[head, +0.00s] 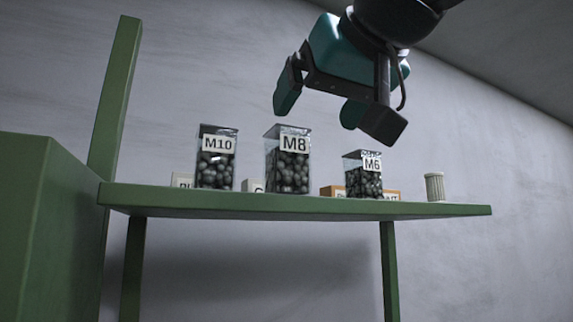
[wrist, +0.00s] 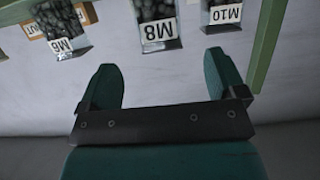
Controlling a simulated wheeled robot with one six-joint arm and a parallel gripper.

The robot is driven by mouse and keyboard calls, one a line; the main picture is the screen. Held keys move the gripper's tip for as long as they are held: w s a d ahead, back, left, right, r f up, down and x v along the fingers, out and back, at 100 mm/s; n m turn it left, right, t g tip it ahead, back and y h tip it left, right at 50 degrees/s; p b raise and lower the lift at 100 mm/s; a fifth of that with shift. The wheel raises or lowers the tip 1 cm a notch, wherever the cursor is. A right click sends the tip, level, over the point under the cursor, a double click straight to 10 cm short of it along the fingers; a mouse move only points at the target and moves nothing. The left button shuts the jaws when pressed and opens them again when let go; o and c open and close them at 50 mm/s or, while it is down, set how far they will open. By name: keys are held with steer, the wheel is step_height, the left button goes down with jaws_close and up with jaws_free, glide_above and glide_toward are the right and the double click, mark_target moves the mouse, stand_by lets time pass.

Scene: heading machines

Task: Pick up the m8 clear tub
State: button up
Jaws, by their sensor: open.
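The clear tub labelled M8 (head: 288,165) stands upright on the green shelf (head: 300,205), full of dark round pieces, between the M10 tub (head: 216,165) and the M6 tub (head: 364,178). My gripper (head: 325,118) is open and empty, above the shelf and apart from the tubs. In the wrist view the M8 tub (wrist: 157,28) appears upside down, beyond and between the two teal fingers (wrist: 164,78). The M6 tub (wrist: 62,30) is at the upper left there and the M10 tub (wrist: 222,14) at the upper right.
Small labelled boxes, white (head: 252,186) and orange (head: 333,190), sit among the tubs, partly hidden. A pale ribbed cylinder (head: 434,187) stands near the shelf's right end. A green post (head: 117,95) rises at the left. The space above the tubs is clear apart from my gripper.

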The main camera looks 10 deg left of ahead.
mark_target(295, 136)
steer(key=p+x, duration=0.1)
steer(key=x, duration=0.4)
steer(key=shift+r, duration=0.1)
steer(key=p+x, duration=0.1)
steer(key=x, duration=0.1)
steer(key=p+x, duration=0.2)
steer(key=x, duration=0.1)
steer(key=shift+w+r, duration=0.15)
steer(key=shift+r, duration=0.1)
steer(key=shift+w+f, duration=0.1)
steer(key=shift+f, duration=0.05)
steer(key=c, duration=1)
steer(key=shift+c, duration=1.3)
